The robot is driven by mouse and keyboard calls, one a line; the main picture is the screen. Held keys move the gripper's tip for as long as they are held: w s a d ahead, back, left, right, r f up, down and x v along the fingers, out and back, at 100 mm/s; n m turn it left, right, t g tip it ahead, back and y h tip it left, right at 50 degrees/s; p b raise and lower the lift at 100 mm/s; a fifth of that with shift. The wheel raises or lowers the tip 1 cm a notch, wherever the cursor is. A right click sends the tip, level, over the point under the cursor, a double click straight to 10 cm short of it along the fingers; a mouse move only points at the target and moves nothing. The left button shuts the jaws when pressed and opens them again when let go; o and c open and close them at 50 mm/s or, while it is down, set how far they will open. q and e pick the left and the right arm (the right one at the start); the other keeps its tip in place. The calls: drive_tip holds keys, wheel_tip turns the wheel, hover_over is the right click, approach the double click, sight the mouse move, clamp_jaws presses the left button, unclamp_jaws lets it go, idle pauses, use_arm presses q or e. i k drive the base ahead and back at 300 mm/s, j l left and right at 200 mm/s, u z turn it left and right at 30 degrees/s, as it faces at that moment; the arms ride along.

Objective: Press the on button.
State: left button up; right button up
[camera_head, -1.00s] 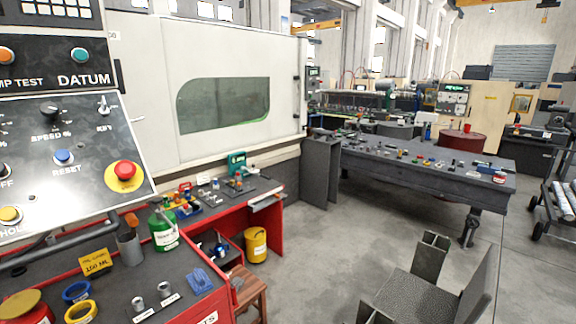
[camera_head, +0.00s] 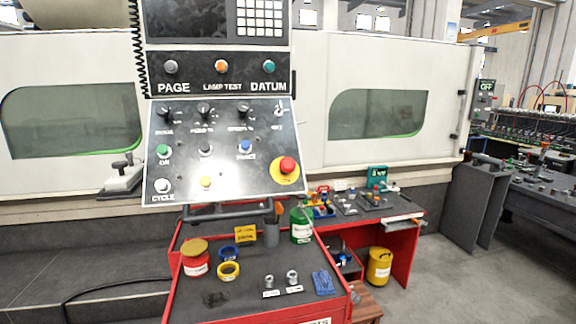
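A tilted control panel (camera_head: 215,172) stands in the middle of the head view. The green button (camera_head: 163,150) labelled ON sits at the panel's left side, above a white button (camera_head: 162,185) marked CYCLE. To its right are a dark button (camera_head: 205,148), a blue button (camera_head: 245,146) and a yellow button (camera_head: 206,182). A red mushroom button (camera_head: 287,165) on a yellow plate is at the lower right. Neither of my grippers is in view.
Below the panel is a red cart (camera_head: 255,282) with a red tin, blue and yellow rings, a green bottle and small parts. A large white machine (camera_head: 318,60) stands behind. A red workbench (camera_head: 380,212) is to the right. Grey floor (camera_head: 415,275) is clear at the lower right.

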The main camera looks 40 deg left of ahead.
sight(162, 149)
drive_tip(key=u, duration=1.5)
